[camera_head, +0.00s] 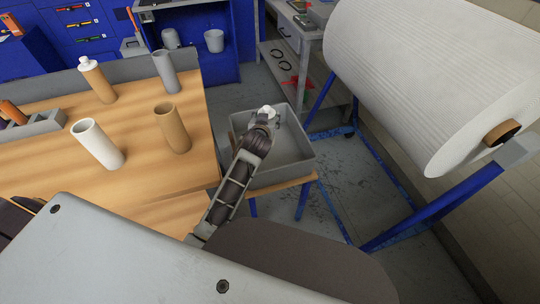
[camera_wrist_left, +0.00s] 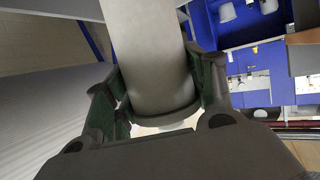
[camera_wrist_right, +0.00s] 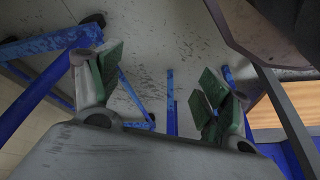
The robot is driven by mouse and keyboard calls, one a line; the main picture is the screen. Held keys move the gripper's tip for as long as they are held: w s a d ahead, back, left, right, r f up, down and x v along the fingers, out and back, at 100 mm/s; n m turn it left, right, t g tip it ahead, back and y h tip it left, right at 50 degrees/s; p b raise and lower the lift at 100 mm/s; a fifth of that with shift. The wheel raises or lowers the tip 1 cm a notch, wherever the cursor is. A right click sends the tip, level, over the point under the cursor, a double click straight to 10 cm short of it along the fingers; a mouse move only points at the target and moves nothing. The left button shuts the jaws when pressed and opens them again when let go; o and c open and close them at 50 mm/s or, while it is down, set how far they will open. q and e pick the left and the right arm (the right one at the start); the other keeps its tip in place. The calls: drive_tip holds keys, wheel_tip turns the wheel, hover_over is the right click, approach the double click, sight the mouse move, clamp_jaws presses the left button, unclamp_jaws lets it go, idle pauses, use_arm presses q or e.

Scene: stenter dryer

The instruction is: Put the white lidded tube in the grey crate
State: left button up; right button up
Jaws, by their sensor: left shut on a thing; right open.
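The grey crate (camera_head: 296,160) stands on a small wooden-topped stand with blue legs, right of the table. My left gripper (camera_head: 263,128) is over the crate and shut on a pale tube. A white lid (camera_head: 267,111) shows just beyond the fingers; most of the tube is hidden by the gripper in the head view. In the left wrist view the white lidded tube (camera_wrist_left: 150,50) sits between both fingers (camera_wrist_left: 158,85). I cannot tell whether it touches the crate. My right gripper (camera_wrist_right: 160,85) is open and empty above the floor, out of the head view.
On the wooden table (camera_head: 60,175) stand an open white tube (camera_head: 98,145), an open tan tube (camera_head: 172,128), a grey tube (camera_head: 165,72) and a white-lidded tan tube (camera_head: 97,80). A large white fabric roll (camera_head: 430,80) on a blue frame is close on the right.

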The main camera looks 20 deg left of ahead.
use_arm(q)
drive_tip(key=w+a+f+n+g+y+b, duration=0.2)
drive_tip(key=w+a+f+n+y+b, duration=0.2)
drive_tip(key=b, duration=1.5)
drive_tip(key=shift+w+a+f+n+y+b, duration=0.25)
drive_tip(key=shift+w+a+y, duration=0.35)
drive_tip(key=shift+a, duration=1.3)
use_arm(e)
drive_tip(key=w+a+r+y, duration=0.1)
drive_tip(key=w+a+r, duration=0.1)
drive_tip(key=a+r, duration=0.4)
drive_tip(key=shift+w+a+r+n+t+y, duration=0.2)
drive_tip(key=shift+r+n+t+y, duration=0.15)
drive_tip(key=shift+r, duration=0.85)
use_arm(q)
drive_tip(key=shift+r, duration=0.1)
wheel_tip(320, 180, down, 6)
drive_tip(key=b, duration=0.2)
drive_tip(key=shift+b, duration=0.3)
use_arm(e)
drive_tip(key=shift+t+y, duration=0.35)
drive_tip(key=shift+t, duration=0.1)
drive_tip(key=f, duration=0.2)
drive_tip(key=a+f, duration=0.1)
drive_tip(key=f, duration=0.2)
drive_tip(key=shift+w, duration=0.15)
use_arm(q)
drive_tip(key=shift+w, duration=0.1)
